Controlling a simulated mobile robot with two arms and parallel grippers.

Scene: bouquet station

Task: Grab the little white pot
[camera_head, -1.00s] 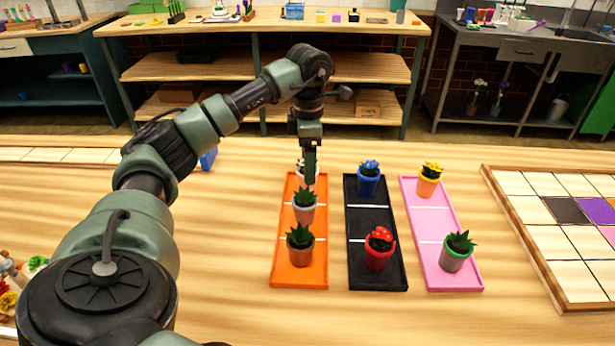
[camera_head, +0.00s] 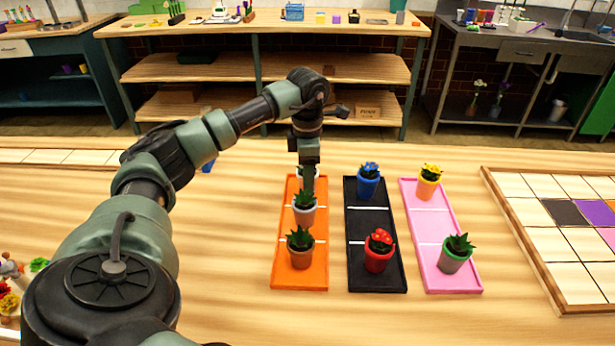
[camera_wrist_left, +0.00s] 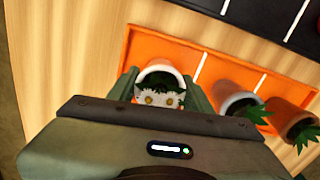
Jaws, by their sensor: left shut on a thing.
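A small white pot (camera_wrist_left: 163,68) with white flowers and dark green leaves sits between the fingers of my left gripper in the left wrist view. It stands at the far end of the orange tray (camera_head: 300,281); in the head view the gripper mostly hides it. My left gripper (camera_head: 308,184) points down and is shut on this pot. A second whitish pot (camera_head: 304,216) with a green succulent stands in the tray's middle compartment. A terracotta pot (camera_head: 301,259) with a succulent stands in the near compartment. My right gripper is not in view.
The black tray (camera_head: 362,281) holds a blue pot (camera_head: 368,187) and a red pot (camera_head: 377,262). The pink tray (camera_head: 432,221) holds a yellow-flowered orange pot (camera_head: 427,189) and a green pot (camera_head: 452,262). A tiled board (camera_head: 525,238) lies at the right.

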